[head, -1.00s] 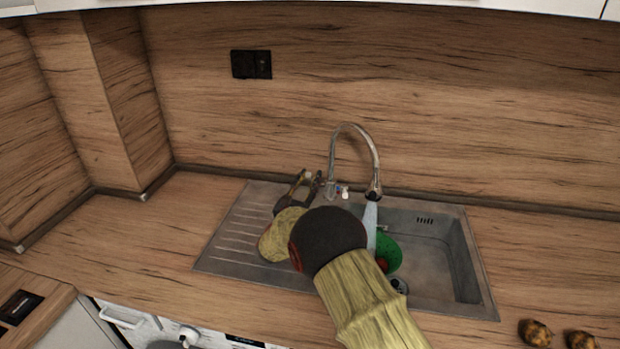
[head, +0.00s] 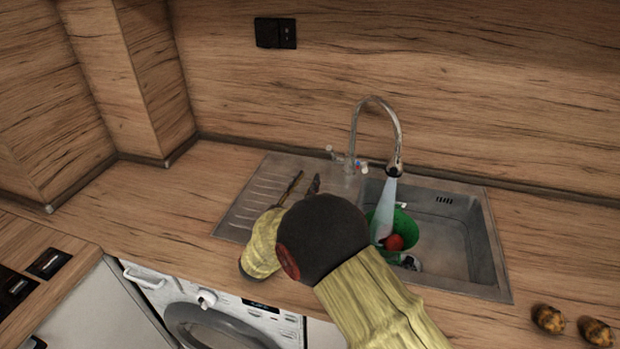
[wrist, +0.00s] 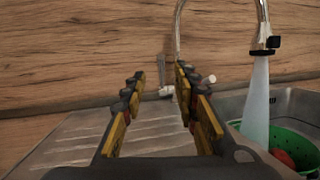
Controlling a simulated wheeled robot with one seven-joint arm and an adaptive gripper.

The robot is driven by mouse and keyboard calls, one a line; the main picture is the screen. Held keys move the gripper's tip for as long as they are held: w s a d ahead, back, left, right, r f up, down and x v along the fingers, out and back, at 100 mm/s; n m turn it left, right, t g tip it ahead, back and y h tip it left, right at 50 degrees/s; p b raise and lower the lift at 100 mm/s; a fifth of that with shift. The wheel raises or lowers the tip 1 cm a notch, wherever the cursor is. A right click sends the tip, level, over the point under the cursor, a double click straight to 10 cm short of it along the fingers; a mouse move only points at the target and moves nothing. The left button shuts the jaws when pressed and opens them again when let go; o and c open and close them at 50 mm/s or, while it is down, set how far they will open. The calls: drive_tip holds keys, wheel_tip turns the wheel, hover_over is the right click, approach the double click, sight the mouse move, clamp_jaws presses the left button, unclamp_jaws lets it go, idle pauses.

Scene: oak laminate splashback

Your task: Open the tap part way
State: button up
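The chrome tap (head: 378,104) has a tall curved spout at the back of the sink. Water (head: 386,205) runs from it into a green colander (head: 404,232) holding a red item (head: 394,243). The tap's handles (head: 347,160) are at the foot of the spout, with a red and blue mark. My gripper (head: 302,185) is over the ribbed drainer, in front and left of the tap, apart from it. In the wrist view, my gripper (wrist: 158,90) is open with nothing between its fingers. The tap (wrist: 178,40) stands beyond the right finger, which partly hides its base.
The steel sink (head: 478,215) has its basin on the right and ribbed drainer on the left. Two brown round items (head: 548,318) lie on the counter at front right. A socket (head: 275,33) is on the splashback. The left counter is clear. A washing machine (head: 235,318) stands below.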

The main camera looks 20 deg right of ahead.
drive_tip(key=shift+c, duration=0.3)
